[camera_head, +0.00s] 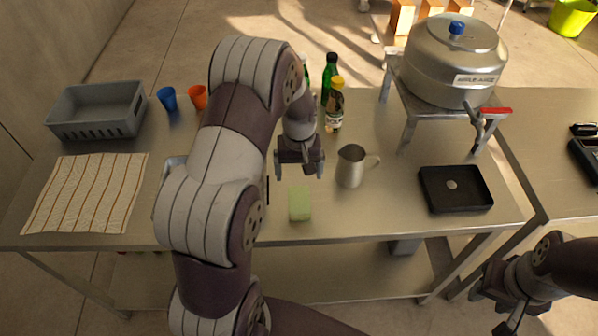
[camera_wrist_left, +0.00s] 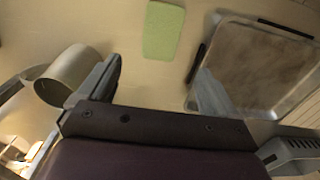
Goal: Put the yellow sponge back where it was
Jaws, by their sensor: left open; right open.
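A flat pale yellow-green sponge (camera_head: 299,203) lies on the metal table near its front edge. It also shows at the top of the left wrist view (camera_wrist_left: 163,29), beyond the fingertips. No other sponge is in view. My left gripper (camera_head: 301,172) is open and empty, pointing down above the table just behind the sponge, without touching it. Its two spread fingers show in the left wrist view (camera_wrist_left: 158,80). My right gripper (camera_head: 496,306) is open and empty, low in front of the table at the right.
A metal pitcher (camera_head: 350,167) stands close right of my left gripper. A metal tray (camera_wrist_left: 262,68) lies on its other side, mostly hidden by my arm in the head view. A black tray (camera_head: 456,190), bottles (camera_head: 335,105), grey crate (camera_head: 98,110) and striped cloth (camera_head: 85,195) surround.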

